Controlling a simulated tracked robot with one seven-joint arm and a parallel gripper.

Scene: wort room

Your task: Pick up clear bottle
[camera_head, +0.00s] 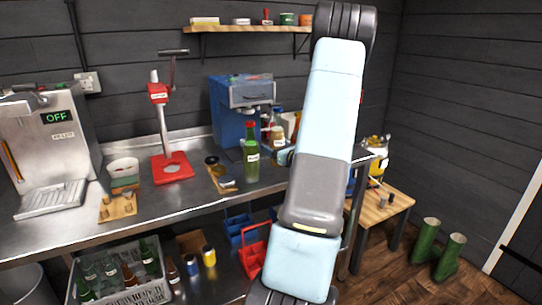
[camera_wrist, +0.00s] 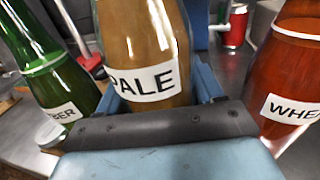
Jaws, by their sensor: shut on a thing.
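In the wrist view, a clear glass bottle (camera_wrist: 145,35) with tan contents and a white label reading "PALE" stands between the blue fingers of my gripper (camera_wrist: 160,88). The gripper is shut on its body. The bottle's neck and top are out of that view. In the head view, my arm covers most of the gripper, and a tan bottle (camera_head: 278,134) shows just left of the arm at the back of the steel counter. I cannot tell whether the held bottle is lifted or still touches the counter.
A green bottle (camera_wrist: 48,70) stands close on the left and a red-brown bottle labelled "WHE" (camera_wrist: 290,75) close on the right. The green bottle also shows in the head view (camera_head: 251,165). A blue machine (camera_head: 228,115) stands behind.

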